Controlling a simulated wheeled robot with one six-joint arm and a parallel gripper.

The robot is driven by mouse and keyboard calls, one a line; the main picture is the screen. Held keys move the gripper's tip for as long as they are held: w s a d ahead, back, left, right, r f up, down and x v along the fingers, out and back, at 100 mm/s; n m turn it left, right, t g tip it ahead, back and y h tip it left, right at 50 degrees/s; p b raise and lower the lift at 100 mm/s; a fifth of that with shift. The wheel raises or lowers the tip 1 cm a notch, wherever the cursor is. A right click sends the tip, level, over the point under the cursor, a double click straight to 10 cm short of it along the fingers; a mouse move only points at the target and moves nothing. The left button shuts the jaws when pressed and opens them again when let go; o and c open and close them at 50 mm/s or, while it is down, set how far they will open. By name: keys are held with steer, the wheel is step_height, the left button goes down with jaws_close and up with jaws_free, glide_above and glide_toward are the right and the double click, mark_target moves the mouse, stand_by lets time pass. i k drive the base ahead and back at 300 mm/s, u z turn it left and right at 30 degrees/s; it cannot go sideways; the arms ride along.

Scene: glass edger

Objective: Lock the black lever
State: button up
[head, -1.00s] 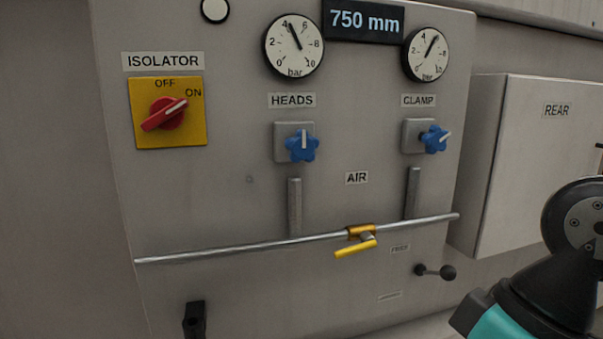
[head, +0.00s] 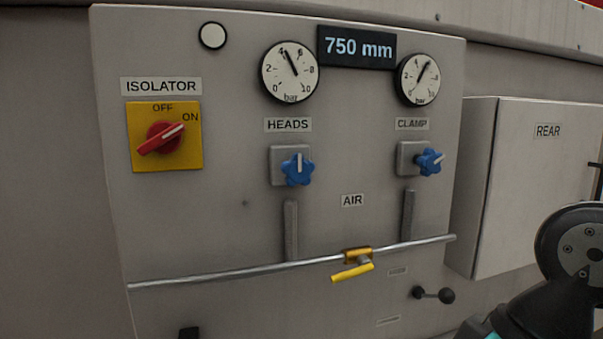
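A small black lever with a ball end (head: 434,294) sits low on the right of the grey panel, below the pipe, in the head view. It points to the right, with its round knob at the right end. A small label above it is too blurred to read. Another black part (head: 189,333) shows only its top at the bottom edge on the left. My gripper is not in view; only part of my arm shows at the lower right, apart from the lever.
A metal pipe (head: 220,274) with a yellow-handled valve (head: 352,272) crosses the panel above the lever. Two blue knobs (head: 297,170) (head: 429,162), a red isolator switch (head: 162,138) at ON and two gauges (head: 289,71) (head: 418,80) are higher up. A REAR box (head: 530,185) stands at the right.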

mark_target(446, 296)
steer(key=k, duration=0.5)
steer(key=z, duration=0.95)
steer(key=i, duration=0.7)
steer(key=u, duration=0.9)
